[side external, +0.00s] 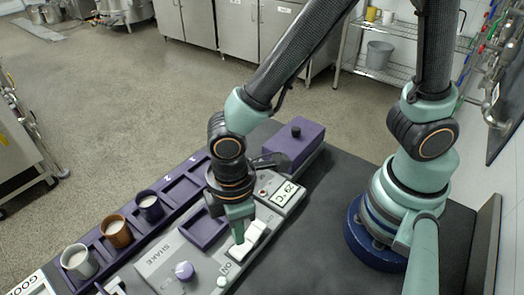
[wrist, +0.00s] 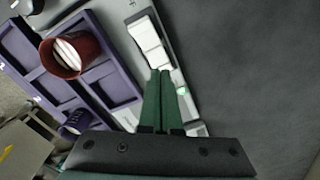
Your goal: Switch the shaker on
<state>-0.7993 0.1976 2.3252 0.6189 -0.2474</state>
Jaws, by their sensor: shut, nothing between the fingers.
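The rocker also shows in the wrist view (wrist: 147,38). My gripper (side external: 239,241) points down with its green fingers shut and empty. Its tips are at the rocker; in the wrist view my gripper (wrist: 160,72) reaches the near end of the rocker. I cannot tell whether they press it. A small round light (side external: 221,282) beside the switch looks green in the wrist view (wrist: 182,91).
A purple rack (side external: 93,238) holds a white cup (side external: 78,261), a brown cup (side external: 116,231) and a dark blue cup (side external: 150,206). A 29°C display (side external: 285,193) and a purple block (side external: 292,146) stand behind my gripper. The dark bench (side external: 315,255) to the right is clear.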

